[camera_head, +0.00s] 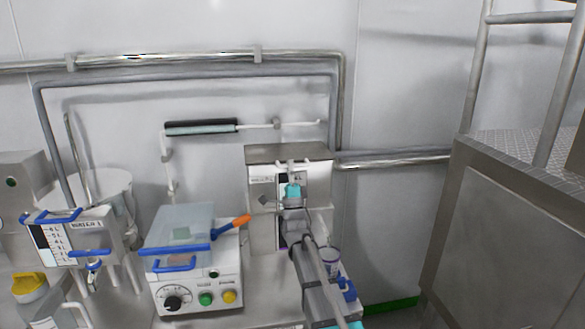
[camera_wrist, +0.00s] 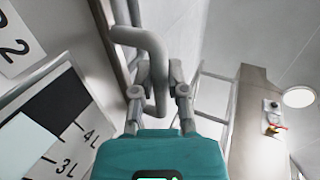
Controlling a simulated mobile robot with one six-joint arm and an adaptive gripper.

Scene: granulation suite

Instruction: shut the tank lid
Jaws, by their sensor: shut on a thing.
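The tank (camera_head: 264,205) with the grey top is a metal box against the back wall, right of centre in the head view. Its lid (camera_head: 288,152) shows as a flat grey panel on top; I cannot tell whether it lies fully down. My gripper (camera_head: 292,167) is at the tank's front upper edge. In the wrist view my gripper (camera_wrist: 160,92) has its two fingers closed around a bent grey bar handle (camera_wrist: 152,48). The tank's front scale (camera_wrist: 70,125), with litre marks, and a label plate with a 2 (camera_wrist: 14,45) are to the left. My arm hides part of the tank front.
A WATER 1 tank (camera_head: 95,237) with blue handles stands at the left. Pipes (camera_head: 190,55) run along the wall. A metal platform (camera_head: 500,230) with railings stands right.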

